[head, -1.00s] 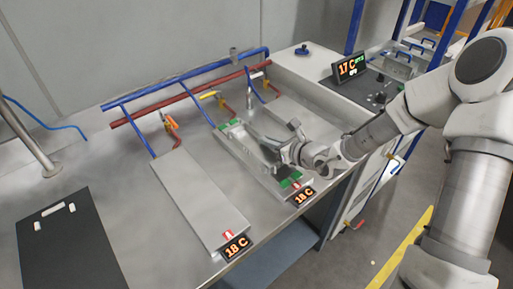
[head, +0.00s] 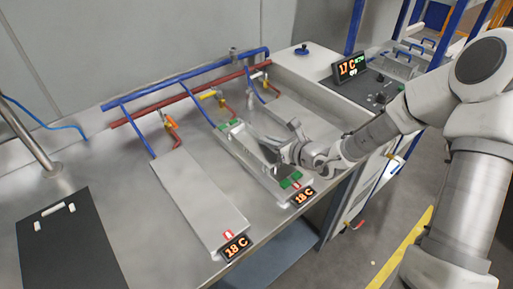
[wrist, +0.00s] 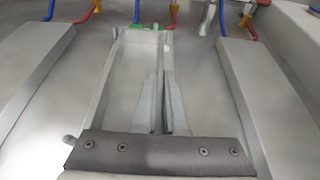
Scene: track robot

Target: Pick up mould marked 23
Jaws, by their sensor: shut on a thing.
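A long grey open-topped metal mould (head: 250,146) is at the middle plate (head: 228,147), which has green corner pieces at both ends. No number is readable on it. In the wrist view the mould (wrist: 122,75) is a shallow trough with raised walls, running away from me. My gripper (head: 277,147) is at its right side in the head view. In the wrist view my gripper (wrist: 163,85) has one finger inside the trough and one outside, shut on the right-hand long wall. Whether the mould's underside touches the plate is hidden.
A bare plate (head: 195,200) with an 18 C display (head: 236,247) lies to the left. Blue and red pipes (head: 190,88) with valves run behind. A black mat (head: 65,245) lies at far left. A control panel display (head: 350,67) reads 17 C.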

